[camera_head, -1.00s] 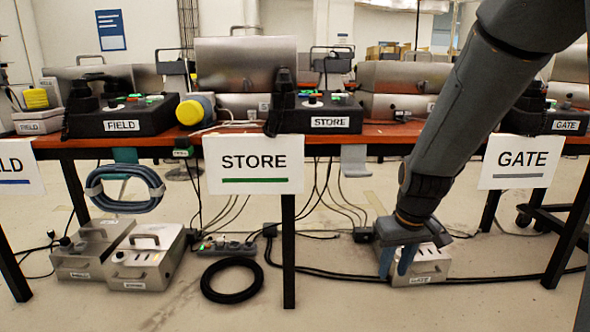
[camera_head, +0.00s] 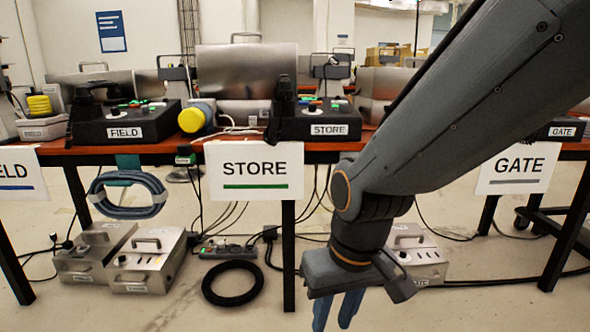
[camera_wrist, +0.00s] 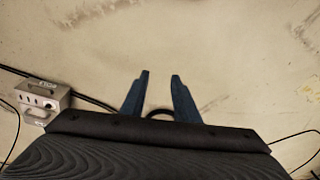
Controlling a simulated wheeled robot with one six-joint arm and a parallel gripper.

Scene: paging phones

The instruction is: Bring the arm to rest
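My gripper (camera_head: 338,310) hangs below the table in the head view, in front of the floor and left of the box labelled GATE (camera_head: 420,258). Its two blue fingers point down and stand apart. In the wrist view the gripper (camera_wrist: 160,82) shows a clear gap between the fingertips, with only bare floor beyond and nothing held. My arm comes in from the upper right of the head view and hides part of the table and the gate station.
The table (camera_head: 75,153) carries paging stations marked FIELD (camera_head: 125,122), STORE (camera_head: 318,120) and GATE (camera_head: 563,132). Signs hang from its edge. On the floor are a black cable coil (camera_head: 233,283), a power strip (camera_head: 228,250) and metal boxes (camera_head: 147,262). Table legs and cables stand nearby.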

